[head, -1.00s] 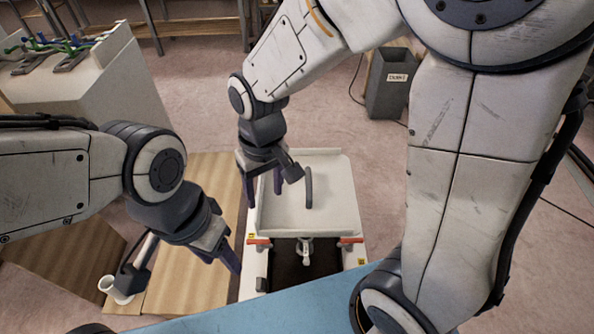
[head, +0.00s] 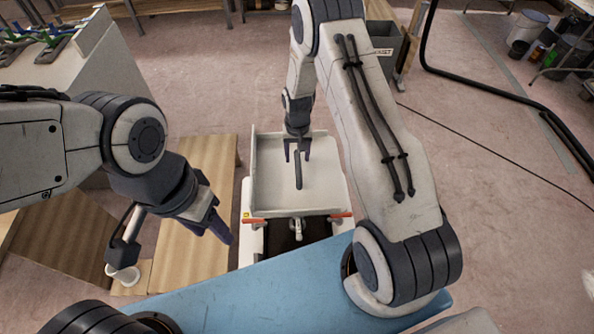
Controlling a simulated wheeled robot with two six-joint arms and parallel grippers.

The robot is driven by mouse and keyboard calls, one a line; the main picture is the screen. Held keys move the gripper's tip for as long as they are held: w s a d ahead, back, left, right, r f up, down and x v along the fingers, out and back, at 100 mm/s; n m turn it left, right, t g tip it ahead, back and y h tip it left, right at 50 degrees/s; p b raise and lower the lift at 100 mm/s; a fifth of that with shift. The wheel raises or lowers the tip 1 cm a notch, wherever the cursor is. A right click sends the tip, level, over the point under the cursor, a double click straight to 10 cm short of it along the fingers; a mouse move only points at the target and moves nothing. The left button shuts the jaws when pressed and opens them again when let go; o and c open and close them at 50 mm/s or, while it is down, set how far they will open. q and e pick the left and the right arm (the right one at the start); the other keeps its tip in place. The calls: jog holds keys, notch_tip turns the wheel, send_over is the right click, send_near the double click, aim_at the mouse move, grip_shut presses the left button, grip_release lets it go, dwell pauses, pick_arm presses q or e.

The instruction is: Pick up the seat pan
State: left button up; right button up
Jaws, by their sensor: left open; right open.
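The seat pan (head: 272,187) is a cream, shallow, tray-like piece with raised edges. It rests on a white frame with red-orange handles (head: 255,221), in the middle of the head view. My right gripper (head: 297,158) is open over the far middle part of the pan, fingers pointing down; I cannot tell whether they touch it. A dark bar by the gripper crosses the pan's middle. My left gripper (head: 222,228) is open to the left of the pan, over the wooden boards, apart from the pan.
Wooden boards (head: 205,165) lie left of the frame. A white cup-like piece (head: 124,276) is below my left arm. A grey bin (head: 384,45) stands behind my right arm. A blue surface (head: 250,290) is in front. The floor at right is mostly clear, with a cable.

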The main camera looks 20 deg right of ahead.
aim_at(298, 163)
jog(key=shift+s+f+p, duration=0.1)
jog(key=shift+f+p, duration=0.3)
jog(key=shift+f, duration=0.2)
notch_tip(298, 163, down, 3)
jog(key=shift+d+f+p, duration=0.15)
jog(key=shift+p, duration=0.5)
jog(key=shift+f, duration=0.45)
jog(key=shift+f+b, duration=0.25)
jog(key=shift+b, duration=0.05)
grip_shut()
dwell(0.7)
